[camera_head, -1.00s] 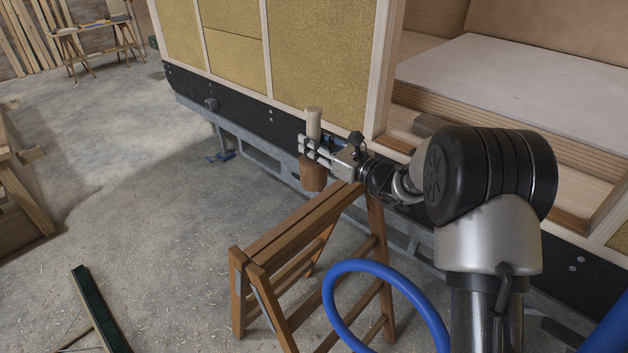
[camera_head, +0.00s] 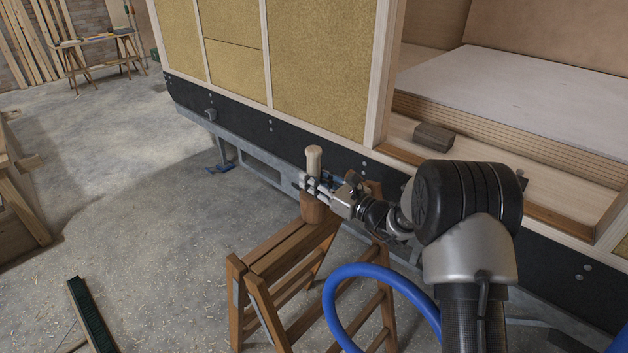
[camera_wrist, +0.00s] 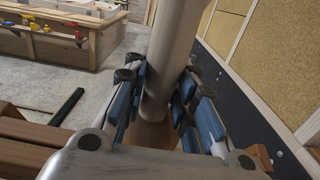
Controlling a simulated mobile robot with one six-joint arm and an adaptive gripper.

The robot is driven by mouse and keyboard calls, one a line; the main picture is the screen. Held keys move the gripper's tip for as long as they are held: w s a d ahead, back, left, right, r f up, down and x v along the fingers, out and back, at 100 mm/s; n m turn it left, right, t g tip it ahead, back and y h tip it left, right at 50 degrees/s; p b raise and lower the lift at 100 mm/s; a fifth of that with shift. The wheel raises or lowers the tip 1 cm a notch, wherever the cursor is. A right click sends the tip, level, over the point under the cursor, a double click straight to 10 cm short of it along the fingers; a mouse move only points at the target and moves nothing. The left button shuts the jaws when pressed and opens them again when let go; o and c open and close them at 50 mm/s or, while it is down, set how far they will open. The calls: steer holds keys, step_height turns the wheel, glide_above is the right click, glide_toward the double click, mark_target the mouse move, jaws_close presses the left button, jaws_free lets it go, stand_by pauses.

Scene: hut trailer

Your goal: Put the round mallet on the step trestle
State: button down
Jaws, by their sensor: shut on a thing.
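The round mallet (camera_head: 313,208) is upright, with its brown wooden head down and its pale handle pointing up. My gripper (camera_head: 316,188) is shut on it at the lower handle, just above the head. In the wrist view the blue finger pads (camera_wrist: 155,100) close on both sides of the pale handle (camera_wrist: 172,50). The wooden step trestle (camera_head: 283,250) stands below. The mallet's head is at the far end of the trestle's top; I cannot tell whether it touches the top.
A trailer wall with a black skirt (camera_head: 270,128) runs behind the trestle. A dark block (camera_head: 434,138) lies in the trailer doorway. A blue hose (camera_head: 345,270) loops in front of the trestle. A green brush (camera_head: 92,315) is at lower left. The floor to the left is mostly clear.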

steer(key=c, duration=1.3)
jaws_free()
